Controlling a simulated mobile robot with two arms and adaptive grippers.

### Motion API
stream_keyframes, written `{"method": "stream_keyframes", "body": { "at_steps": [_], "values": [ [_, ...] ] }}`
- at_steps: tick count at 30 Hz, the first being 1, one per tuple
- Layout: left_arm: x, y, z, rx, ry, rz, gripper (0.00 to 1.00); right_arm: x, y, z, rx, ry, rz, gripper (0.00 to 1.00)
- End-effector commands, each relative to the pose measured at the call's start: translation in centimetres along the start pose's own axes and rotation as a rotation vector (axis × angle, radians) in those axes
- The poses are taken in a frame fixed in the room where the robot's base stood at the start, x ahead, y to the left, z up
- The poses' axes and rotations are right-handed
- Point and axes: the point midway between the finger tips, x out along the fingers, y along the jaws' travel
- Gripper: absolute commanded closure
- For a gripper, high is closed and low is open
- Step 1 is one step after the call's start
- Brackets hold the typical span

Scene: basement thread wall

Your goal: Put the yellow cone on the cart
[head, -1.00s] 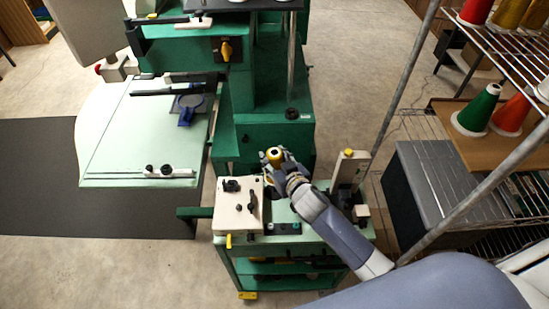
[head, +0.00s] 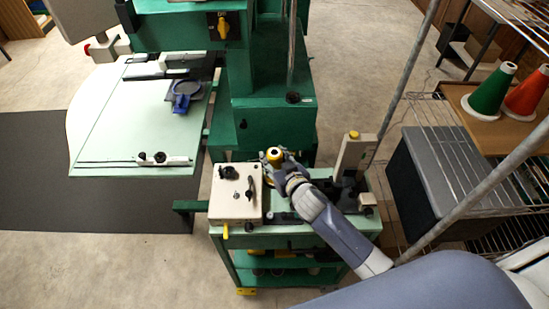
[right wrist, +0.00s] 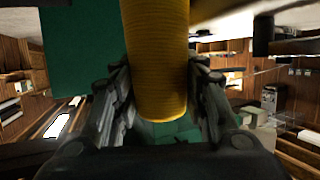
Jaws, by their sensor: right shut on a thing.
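The yellow cone (head: 274,155) is in my right gripper (head: 281,166), with its top showing in the head view. In the right wrist view the cone (right wrist: 157,60) stands between the two fingers (right wrist: 160,105), which close on it from both sides. The cart (head: 300,238) is green with a pale green top and lower shelves. My right gripper and the cone show over the back part of the cart top. Whether the cone touches the cart top cannot be told. My left gripper is not in view.
A cream box (head: 236,192) with black knobs sits on the cart's left side. A cream upright block (head: 353,153) stands on its right. A green machine (head: 270,120) is behind the cart. A wire rack with a green cone (head: 492,90) and a red cone (head: 527,94) is at right.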

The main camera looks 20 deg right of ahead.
Motion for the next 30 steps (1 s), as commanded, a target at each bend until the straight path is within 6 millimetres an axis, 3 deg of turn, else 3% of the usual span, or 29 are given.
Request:
{"method": "stream_keyframes", "body": {
  "at_steps": [30],
  "values": [
    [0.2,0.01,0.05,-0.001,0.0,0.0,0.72,0.06,-0.04,0.47,0.0,0.002,-0.001,0.87]
  ]
}}
